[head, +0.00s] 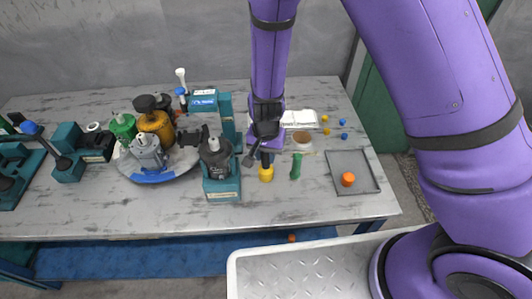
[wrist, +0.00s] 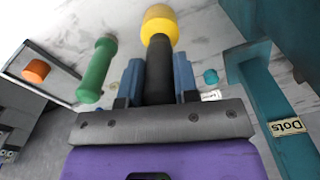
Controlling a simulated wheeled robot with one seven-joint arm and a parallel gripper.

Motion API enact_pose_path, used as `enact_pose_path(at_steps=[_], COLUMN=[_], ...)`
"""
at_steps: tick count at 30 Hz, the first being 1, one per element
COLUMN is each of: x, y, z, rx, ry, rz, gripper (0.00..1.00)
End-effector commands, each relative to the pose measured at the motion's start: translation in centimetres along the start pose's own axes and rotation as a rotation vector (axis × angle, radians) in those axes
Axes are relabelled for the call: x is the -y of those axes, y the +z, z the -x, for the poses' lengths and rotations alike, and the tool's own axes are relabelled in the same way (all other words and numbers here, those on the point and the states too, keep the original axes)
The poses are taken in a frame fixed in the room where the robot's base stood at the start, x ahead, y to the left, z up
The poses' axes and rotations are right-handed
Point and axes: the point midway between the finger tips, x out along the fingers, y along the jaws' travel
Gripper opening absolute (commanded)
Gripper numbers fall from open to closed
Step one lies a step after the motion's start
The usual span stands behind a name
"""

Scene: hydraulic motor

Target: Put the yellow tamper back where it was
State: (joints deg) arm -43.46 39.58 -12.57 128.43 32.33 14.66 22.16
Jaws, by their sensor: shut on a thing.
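The yellow tamper (head: 266,174) has a yellow head and a black handle. In the wrist view, the blue fingers (wrist: 159,82) are shut on either side of the black handle, and the yellow head (wrist: 160,24) points away from the gripper. I cannot tell whether the head touches the table. A green tamper (head: 296,166) stands just right of it; it also shows in the wrist view (wrist: 97,70).
A teal stand (head: 222,188) with a dark pot is close on the left. A grey tray (head: 352,158) holding an orange piece (head: 348,179) lies at the right. Small blue and yellow pieces lie behind it. The table's front strip is bare.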

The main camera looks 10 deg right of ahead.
Motion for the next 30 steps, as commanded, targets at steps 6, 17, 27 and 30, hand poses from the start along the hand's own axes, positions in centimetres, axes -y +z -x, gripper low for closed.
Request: enact_pose_path(at_steps=[6,17,27,30], x=[0.0,0.1,0.1,0.1], y=[0.0,0.0,0.0,0.0], z=[-0.1,0.7,6.4,8.2], rx=[0.000,-0.001,-0.002,-0.001], ry=[0.000,-0.002,-0.004,-0.003], rz=[0.000,0.001,0.002,0.002], gripper=[0.54,0.54,0.54,0.54])
